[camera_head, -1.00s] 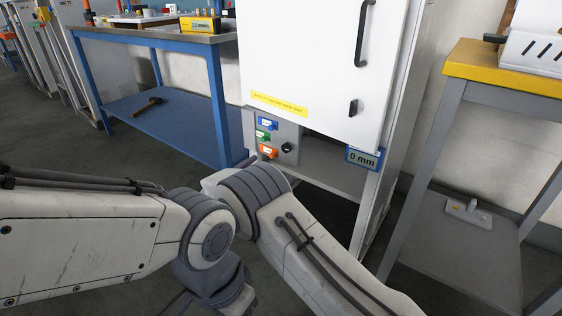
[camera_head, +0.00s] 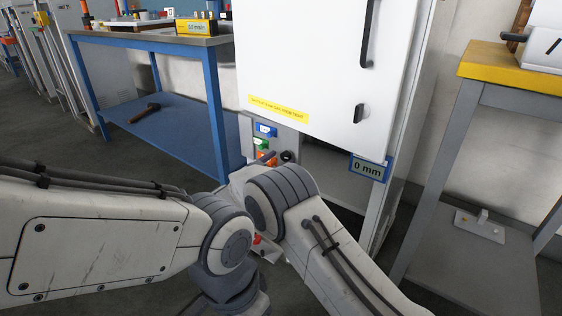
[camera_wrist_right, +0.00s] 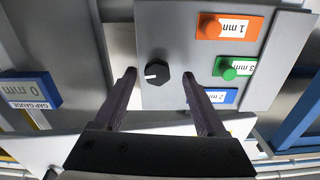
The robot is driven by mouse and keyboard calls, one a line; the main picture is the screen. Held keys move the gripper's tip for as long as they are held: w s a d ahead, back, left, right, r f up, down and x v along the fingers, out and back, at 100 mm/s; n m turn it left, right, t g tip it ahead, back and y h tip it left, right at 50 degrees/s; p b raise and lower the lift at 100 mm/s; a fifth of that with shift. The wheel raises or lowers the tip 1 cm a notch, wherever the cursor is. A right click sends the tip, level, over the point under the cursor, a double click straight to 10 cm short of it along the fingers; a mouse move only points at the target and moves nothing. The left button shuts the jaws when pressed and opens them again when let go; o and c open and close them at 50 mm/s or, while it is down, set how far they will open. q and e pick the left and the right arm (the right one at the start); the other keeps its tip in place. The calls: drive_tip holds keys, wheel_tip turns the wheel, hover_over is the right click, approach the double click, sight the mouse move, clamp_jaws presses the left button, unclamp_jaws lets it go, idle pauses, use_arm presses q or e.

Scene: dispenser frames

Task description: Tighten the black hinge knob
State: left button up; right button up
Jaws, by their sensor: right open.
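The black hinge knob (camera_wrist_right: 157,73) is a dark faceted knob with a white pointer line on a grey panel (camera_wrist_right: 180,95) in the right wrist view. In the head view the knob (camera_head: 287,156) shows at the panel's right side, below the cabinet door. My right gripper (camera_wrist_right: 158,77) is open, with one finger on each side of the knob and a visible gap to both. Its fingers are mostly hidden behind my arm in the head view. The gap gauge (camera_head: 369,168) reads 0 mm; it also shows in the wrist view (camera_wrist_right: 30,90). My left gripper is not in view.
Orange 1 mm (camera_wrist_right: 229,27), green 3 mm (camera_wrist_right: 236,67) and blue 2 mm (camera_wrist_right: 221,96) tags sit beside the knob. The white door (camera_head: 310,70) hangs above the panel. A blue bench (camera_head: 213,100) stands left, a yellow-topped table (camera_head: 505,68) right.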

drive_tip(key=shift+d, duration=0.2)
drive_tip(key=shift+c, duration=0.5)
clamp_jaws()
